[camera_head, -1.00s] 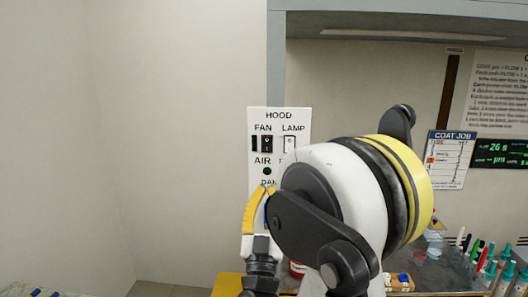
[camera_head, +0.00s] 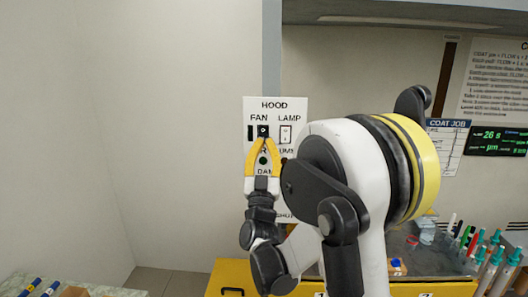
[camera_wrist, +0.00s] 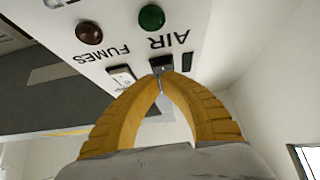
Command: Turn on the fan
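The white HOOD panel (camera_head: 274,104) is on the wall edge in the head view. The black FAN rocker switch (camera_head: 263,130) sits under the FAN label, left of the white LAMP switch (camera_head: 286,134). My gripper (camera_head: 264,141) has yellow fingers whose tips meet just at the lower end of the fan switch. In the wrist view, the tips (camera_wrist: 158,77) are close against the fan switch (camera_wrist: 161,63) and partly cover it. I cannot tell whether they touch it, nor which way the rocker is set. My gripper holds nothing.
A green AIR light (camera_wrist: 152,17) and a dark red FUMES light (camera_wrist: 89,32) are on the panel. A yellow cabinet (camera_head: 228,268) is below. Pens and bottles (camera_head: 489,262) stand on the counter at right. The wall left of the panel is clear.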

